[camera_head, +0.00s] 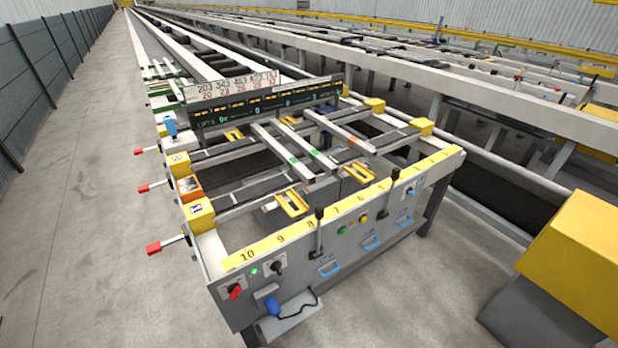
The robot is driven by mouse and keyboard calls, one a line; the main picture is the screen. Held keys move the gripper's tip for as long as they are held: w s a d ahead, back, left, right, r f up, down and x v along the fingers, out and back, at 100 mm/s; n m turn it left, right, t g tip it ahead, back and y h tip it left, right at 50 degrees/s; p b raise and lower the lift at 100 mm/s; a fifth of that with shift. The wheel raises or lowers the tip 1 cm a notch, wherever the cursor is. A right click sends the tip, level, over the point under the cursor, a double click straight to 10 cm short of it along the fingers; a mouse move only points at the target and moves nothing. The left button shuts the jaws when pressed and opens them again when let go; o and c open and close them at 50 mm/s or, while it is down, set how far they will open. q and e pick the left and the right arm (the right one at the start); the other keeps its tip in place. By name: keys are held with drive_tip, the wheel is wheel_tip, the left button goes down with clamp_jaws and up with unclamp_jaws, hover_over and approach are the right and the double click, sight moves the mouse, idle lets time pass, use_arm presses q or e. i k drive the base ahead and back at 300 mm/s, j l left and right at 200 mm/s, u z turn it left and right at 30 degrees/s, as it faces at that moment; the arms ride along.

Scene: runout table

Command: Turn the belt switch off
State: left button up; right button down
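The runout table's grey front panel (340,240) faces me, with a numbered yellow strip (283,240) along its top edge. At the panel's left end are a red rotary switch (235,292) and a black rotary switch (277,267). A small green light (254,271) is lit between them. Another dark switch (410,190) sits near the right end. Green and yellow buttons (352,224) are near the middle. I cannot read any label that tells which is the belt switch, nor its setting. Neither of my grippers is in view.
Black-knobbed levers (319,232) rise at the front panel, above blue handles (330,268). Red-handled levers (155,248) jut from the left side. A blue device with a cable (272,305) hangs low at left. A yellow block (575,255) stands at right. The left floor (90,220) is clear.

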sight(234, 290)
drive_tip(key=u, duration=1)
